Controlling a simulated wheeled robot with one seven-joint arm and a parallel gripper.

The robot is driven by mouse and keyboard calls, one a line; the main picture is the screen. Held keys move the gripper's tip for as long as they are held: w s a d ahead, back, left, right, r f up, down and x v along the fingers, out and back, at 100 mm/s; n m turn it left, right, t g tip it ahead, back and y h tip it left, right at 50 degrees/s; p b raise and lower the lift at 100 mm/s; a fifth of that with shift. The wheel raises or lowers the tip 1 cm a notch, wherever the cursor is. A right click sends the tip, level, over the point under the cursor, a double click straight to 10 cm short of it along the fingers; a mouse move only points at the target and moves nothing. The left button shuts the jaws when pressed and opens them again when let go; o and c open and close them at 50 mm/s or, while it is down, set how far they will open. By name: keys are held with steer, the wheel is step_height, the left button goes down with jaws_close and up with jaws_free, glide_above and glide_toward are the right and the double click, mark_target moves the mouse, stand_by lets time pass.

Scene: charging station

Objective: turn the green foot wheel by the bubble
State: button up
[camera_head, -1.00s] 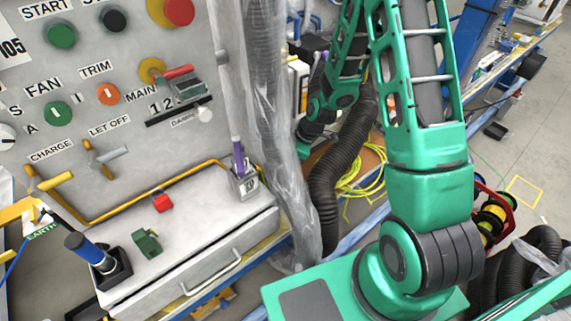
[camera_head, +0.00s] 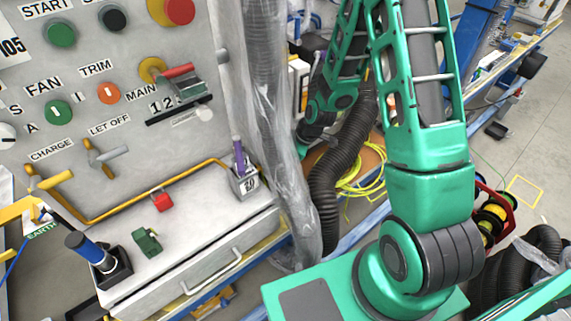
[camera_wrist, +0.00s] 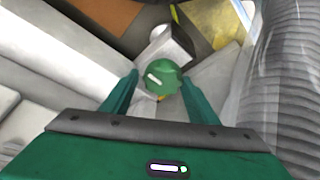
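The green foot wheel (camera_wrist: 163,77) shows in the wrist view, with a knobbed rim and a white mark on its face. My gripper (camera_wrist: 160,77) is open, with one green finger on each side of the wheel. A gap shows at the left finger; the right fingertip looks very close to the rim, and I cannot tell whether it touches. A small pale round thing (camera_wrist: 160,32) lies just beyond the wheel; I cannot tell if it is the bubble. In the head view the wheel and my fingers are hidden behind the plastic-wrapped hose.
The plastic-wrapped hose (camera_head: 268,100) hangs beside the control panel (camera_head: 125,30); a ribbed hose (camera_wrist: 293,70) runs close on the right in the wrist view. A black corrugated hose (camera_head: 330,190) and yellow cable (camera_head: 362,175) lie near my arm. A drawer unit (camera_head: 205,240) stands in front.

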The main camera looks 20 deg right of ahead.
steer(key=shift+s, duration=0.1)
steer(key=v, duration=1)
steer(key=shift+r, duration=0.3)
steer(key=shift+d, duration=0.1)
